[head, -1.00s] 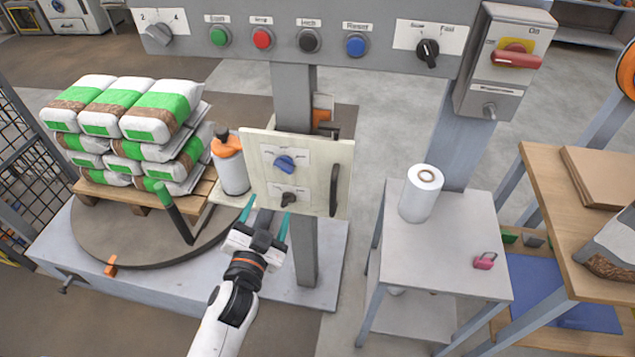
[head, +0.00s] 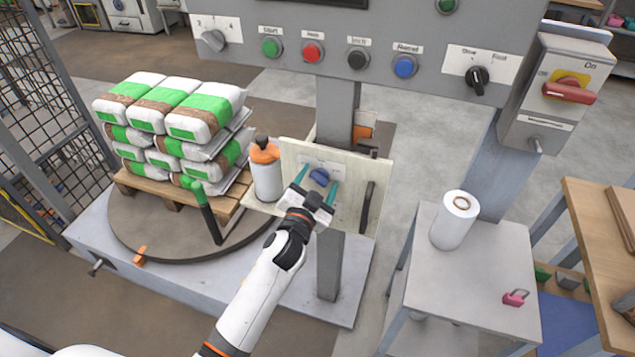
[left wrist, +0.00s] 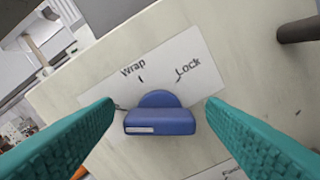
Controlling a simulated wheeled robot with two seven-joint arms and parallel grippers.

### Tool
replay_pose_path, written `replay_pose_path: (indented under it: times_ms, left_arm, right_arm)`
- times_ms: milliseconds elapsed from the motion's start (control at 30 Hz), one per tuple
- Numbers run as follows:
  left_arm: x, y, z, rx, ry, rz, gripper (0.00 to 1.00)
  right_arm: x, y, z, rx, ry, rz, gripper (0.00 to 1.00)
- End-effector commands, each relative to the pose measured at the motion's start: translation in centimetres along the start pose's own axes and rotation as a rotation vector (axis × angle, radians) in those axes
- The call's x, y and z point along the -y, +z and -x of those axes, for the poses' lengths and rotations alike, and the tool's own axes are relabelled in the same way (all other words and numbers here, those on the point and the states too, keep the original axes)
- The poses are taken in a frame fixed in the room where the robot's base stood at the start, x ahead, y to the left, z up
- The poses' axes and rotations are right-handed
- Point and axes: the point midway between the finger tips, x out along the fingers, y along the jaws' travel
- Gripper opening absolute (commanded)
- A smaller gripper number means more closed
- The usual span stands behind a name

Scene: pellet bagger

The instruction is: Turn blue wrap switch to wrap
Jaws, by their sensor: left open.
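The blue wrap switch (head: 319,177) is on a cream panel (head: 355,215) fixed to the grey post. In the left wrist view the blue switch (left wrist: 160,118) sits on a white label with "Wrap" at its upper left and "Lock" at its upper right. Its grip bar lies nearly level, with a white mark toward its left end. A tick further left is partly hidden by a finger. My left gripper (head: 317,181) is open, its teal fingers on either side of the switch, with visible gaps in the left wrist view (left wrist: 160,125). My right gripper is out of view.
A black handle (head: 367,207) stands out at the panel's right. An orange-topped bottle (head: 265,175) is close on the left. A pallet of bags (head: 170,125) stands on the turntable. The button console (head: 430,50) hangs above.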

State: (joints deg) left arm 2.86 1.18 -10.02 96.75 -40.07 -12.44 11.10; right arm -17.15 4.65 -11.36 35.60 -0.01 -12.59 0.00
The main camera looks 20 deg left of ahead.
Motion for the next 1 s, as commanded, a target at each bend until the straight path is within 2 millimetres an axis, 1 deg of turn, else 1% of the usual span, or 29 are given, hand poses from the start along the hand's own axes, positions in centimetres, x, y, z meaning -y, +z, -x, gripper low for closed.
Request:
replay_pose_path:
  times_ms: [167,200,467,767,1000]
  left_arm:
    - [0.02,-0.01,-0.01,0.000,0.000,0.000,0.65]
    - [0.02,-0.01,0.00,0.000,0.000,0.000,0.64]
    - [0.02,-0.01,0.02,0.000,0.000,0.000,0.21]
    - [0.04,0.00,0.03,0.000,0.000,-0.036,0.21]
    - [0.10,0.00,0.03,0.000,-0.001,-0.170,0.21]
  right_arm:
    - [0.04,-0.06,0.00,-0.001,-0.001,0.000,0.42]
    - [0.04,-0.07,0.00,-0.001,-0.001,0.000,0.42]
    - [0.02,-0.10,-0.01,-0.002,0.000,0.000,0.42]
    - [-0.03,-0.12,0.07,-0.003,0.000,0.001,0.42]
    - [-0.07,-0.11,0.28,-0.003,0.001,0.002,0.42]
